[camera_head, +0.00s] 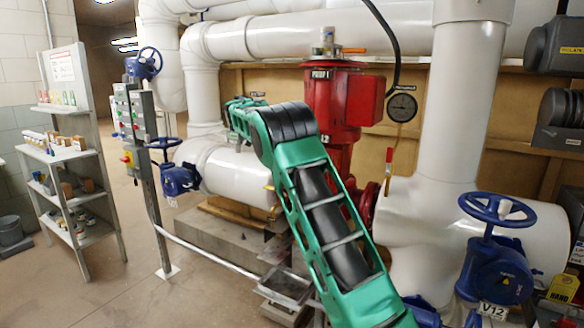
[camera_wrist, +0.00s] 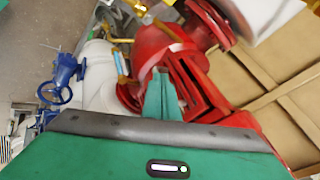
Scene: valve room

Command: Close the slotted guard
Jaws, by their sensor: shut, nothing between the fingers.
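The red pump (camera_head: 318,95) stands upright behind my arm in the head view, and its lower part is partly covered by the arm. In the wrist view, a red slotted part (camera_wrist: 201,88), which looks like the slotted guard, stands tilted in the picture at the red pump body. How far open it stands I cannot tell. My gripper (camera_wrist: 161,78) shows as green fingers, shut and empty, just left of the slotted part. Whether they touch it I cannot tell. In the head view the fingers are not clear.
White pipes (camera_head: 290,35) run above and beside the pump. Blue handwheel valves stand at left (camera_head: 178,178) and right (camera_head: 497,208). A control post (camera_head: 140,150) and a shelf (camera_head: 72,185) stand at left. The floor (camera_head: 120,285) between is mostly clear.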

